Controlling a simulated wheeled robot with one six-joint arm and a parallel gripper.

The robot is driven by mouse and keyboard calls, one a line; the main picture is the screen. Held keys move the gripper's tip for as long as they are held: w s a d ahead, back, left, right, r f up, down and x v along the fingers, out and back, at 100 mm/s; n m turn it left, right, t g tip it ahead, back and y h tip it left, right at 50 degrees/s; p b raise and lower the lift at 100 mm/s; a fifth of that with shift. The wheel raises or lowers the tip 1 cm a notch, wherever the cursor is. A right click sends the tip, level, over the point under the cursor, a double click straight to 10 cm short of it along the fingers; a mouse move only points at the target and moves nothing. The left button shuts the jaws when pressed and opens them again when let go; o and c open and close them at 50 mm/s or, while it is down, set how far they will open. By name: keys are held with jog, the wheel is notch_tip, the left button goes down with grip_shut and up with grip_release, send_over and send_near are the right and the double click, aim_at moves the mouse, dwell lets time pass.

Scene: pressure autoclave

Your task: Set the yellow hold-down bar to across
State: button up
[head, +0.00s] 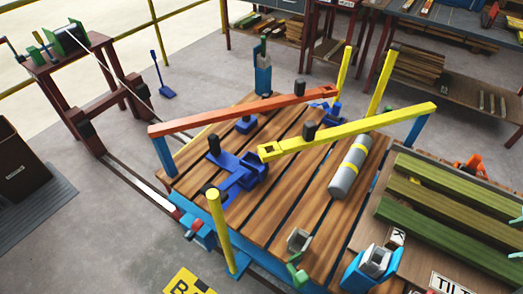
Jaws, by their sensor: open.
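The yellow hold-down bar (365,126) runs slantwise above the wooden deck (290,210) of a blue-framed trolley. Its right end is at a blue post (417,131). Its left end has a square eye and hangs over the middle of the deck, apart from the short yellow post (215,225) at the front edge. A black knob (309,131) stands on the bar. An orange bar (240,108) lies beyond it, from a blue post (163,157) at the left to near a yellow post at the back. My gripper is not in view.
A grey cylinder with yellow bands (343,185) and blue clamps (236,178) are on the deck. A tilt table with green planks (440,215) adjoins on the right. Shelves with timber stand behind. A rail and red winch stand (85,90) are at left.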

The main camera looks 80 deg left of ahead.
jog(key=shift+d+r, duration=0.1)
jog(key=shift+d, duration=0.05)
jog(key=c, duration=0.3)
jog(key=d+r+m, duration=0.1)
jog(key=d, duration=0.2)
jog(key=d+r+m+h, duration=0.1)
jog(key=d+r+m, duration=0.1)
jog(key=d, duration=0.1)
jog(key=d+r+m+t+p, duration=0.1)
jog(key=d+m, duration=0.1)
jog(key=d, duration=0.1)
jog(key=shift+w+d+r+h, duration=0.1)
jog(key=shift+d+r+h, duration=0.1)
jog(key=shift+h, duration=0.1)
grip_shut()
jog(key=s+d+r+m+h, duration=0.1)
jog(key=d+r+m, duration=0.2)
jog(key=d, duration=0.2)
jog(key=s+d+r+m+h, duration=0.1)
jog(key=d+r+m, duration=0.2)
jog(key=d, duration=0.3)
jog(key=s+d+r+m+h+p, duration=0.1)
jog(key=s+d+r+m, duration=0.1)
jog(key=d+m, duration=0.3)
jog(key=shift+d+r+t+h, duration=0.4)
jog(key=shift+d+r, duration=0.05)
jog(key=shift+d, duration=0.3)
